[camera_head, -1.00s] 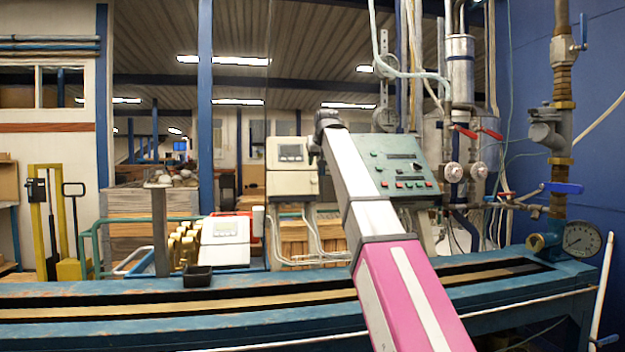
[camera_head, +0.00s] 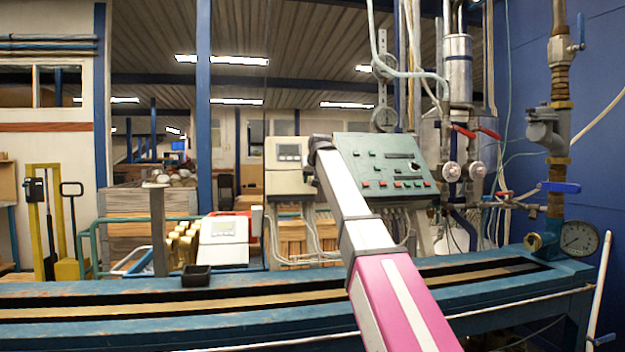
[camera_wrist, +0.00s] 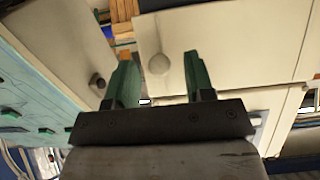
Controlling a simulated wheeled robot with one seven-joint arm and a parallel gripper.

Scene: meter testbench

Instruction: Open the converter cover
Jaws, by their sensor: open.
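The converter is a beige box (camera_head: 284,180) with a small grey display, left of my arm in the head view. In the head view my gripper (camera_head: 312,165) is at the box's right edge, mostly hidden by my own arm.
A green control panel (camera_head: 385,167) with several buttons stands close on the right of my wrist. Pipes and valves with red handles (camera_head: 476,132) are farther right. A blue bench (camera_head: 130,325) runs across the front, with a small black tray (camera_head: 197,276).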

